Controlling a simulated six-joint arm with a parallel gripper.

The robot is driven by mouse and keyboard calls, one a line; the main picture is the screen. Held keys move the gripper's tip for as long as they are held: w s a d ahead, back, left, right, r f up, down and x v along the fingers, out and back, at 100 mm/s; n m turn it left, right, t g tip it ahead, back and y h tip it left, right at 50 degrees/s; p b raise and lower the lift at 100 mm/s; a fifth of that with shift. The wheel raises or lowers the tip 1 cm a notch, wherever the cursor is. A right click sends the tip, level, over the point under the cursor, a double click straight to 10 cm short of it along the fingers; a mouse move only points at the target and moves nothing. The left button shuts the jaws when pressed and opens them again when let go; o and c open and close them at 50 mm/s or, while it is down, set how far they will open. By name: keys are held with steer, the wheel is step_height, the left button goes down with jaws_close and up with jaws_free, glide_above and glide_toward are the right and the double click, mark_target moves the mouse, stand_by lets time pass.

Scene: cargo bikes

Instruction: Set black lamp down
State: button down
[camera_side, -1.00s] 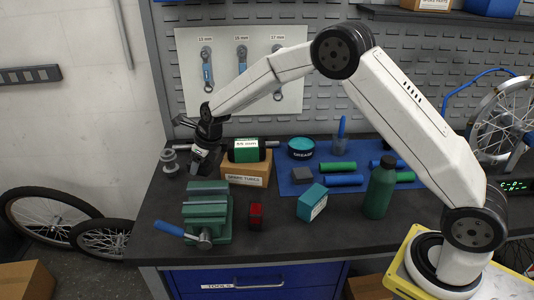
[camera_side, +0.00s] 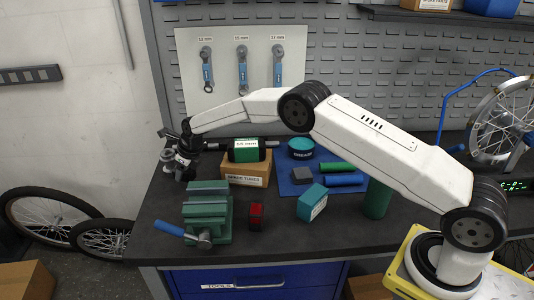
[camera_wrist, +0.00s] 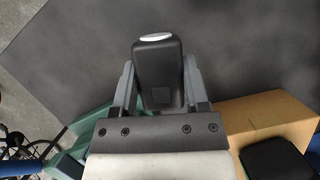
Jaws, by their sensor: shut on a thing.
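The black lamp (camera_wrist: 158,72) is a dark, rounded block with a white lens at its far end. In the wrist view it sits between the two grey fingers of my gripper (camera_wrist: 159,82), which is shut on it. In the side view my gripper (camera_side: 183,170) points down at the back left of the dark bench (camera_side: 160,212), left of the cardboard spoke tubes box. The lamp is hard to tell apart from the dark gripper there, and I cannot tell whether it touches the bench.
A grey metal part (camera_side: 168,160) stands close to the left of my gripper. The spoke tubes box (camera_side: 246,170) is at its right. A green vise (camera_side: 207,212) stands in front. A red-and-black block (camera_side: 256,217) and a teal box (camera_side: 312,202) lie farther right.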

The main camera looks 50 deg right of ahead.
mark_target(185, 189)
steer(key=shift+w+f, duration=0.3)
steer(key=shift+f, duration=0.05)
steer(key=shift+f, duration=0.1)
steer(key=shift+w+f, duration=0.25)
steer(key=shift+f, duration=1.55)
steer(key=shift+f, duration=0.15)
steer(key=shift+c, duration=0.5)
jaws_free()
steer(key=shift+r, duration=0.2)
